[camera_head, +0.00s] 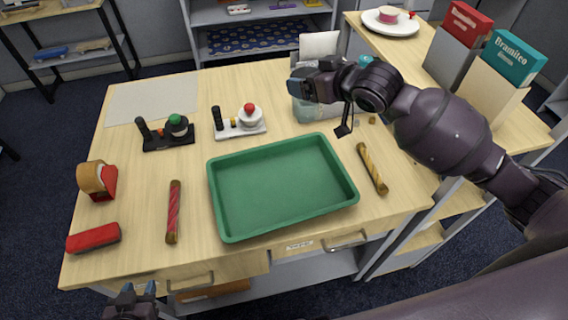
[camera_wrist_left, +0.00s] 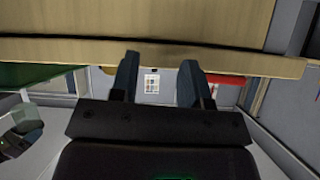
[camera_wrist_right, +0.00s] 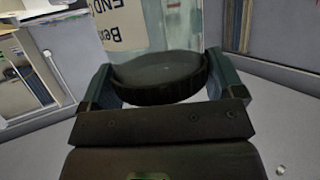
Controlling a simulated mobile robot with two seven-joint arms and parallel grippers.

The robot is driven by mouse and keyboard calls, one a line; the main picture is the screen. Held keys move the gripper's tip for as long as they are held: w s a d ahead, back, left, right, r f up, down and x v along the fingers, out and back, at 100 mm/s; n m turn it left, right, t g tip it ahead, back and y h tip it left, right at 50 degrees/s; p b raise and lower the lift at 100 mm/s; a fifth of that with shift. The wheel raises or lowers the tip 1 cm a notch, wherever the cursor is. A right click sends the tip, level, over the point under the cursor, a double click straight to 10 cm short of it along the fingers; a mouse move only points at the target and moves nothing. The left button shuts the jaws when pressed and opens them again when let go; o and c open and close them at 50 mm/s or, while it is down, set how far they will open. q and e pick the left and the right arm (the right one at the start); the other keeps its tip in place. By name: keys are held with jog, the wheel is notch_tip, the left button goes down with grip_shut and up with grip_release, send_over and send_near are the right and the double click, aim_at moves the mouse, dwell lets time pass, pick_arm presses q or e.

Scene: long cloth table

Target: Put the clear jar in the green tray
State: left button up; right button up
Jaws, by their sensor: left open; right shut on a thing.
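My right gripper (camera_head: 302,86) is above the back of the table, behind the green tray. In the right wrist view its fingers are shut on the dark round lid (camera_wrist_right: 160,76) of the clear jar. A pale see-through body (camera_head: 308,110) shows just below the gripper in the head view, partly hidden by the arm; where it ends is hard to tell. The green tray (camera_head: 222,226) lies empty at the front middle of the table. My left gripper (camera_head: 138,292) is open and empty, low in front of the table edge; it also shows in the left wrist view (camera_wrist_left: 160,78).
A red stick (camera_head: 173,212) lies left of the tray and a yellow stick (camera_head: 372,168) right of it. Boxes (camera_head: 458,45) stand at right.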

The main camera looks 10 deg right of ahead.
jog(key=f, duration=0.5)
jog(key=shift+s, duration=0.4)
pick_arm(q)
jog(key=shift+s+p, duration=0.4)
jog(key=shift+s, duration=0.15)
pick_arm(e)
notch_tip(320, 180, down, 14)
jog(key=shift+w+f, duration=0.15)
jog(key=shift+f, duration=0.05)
jog(key=shift+f, duration=0.1)
jog(key=o, duration=0.9)
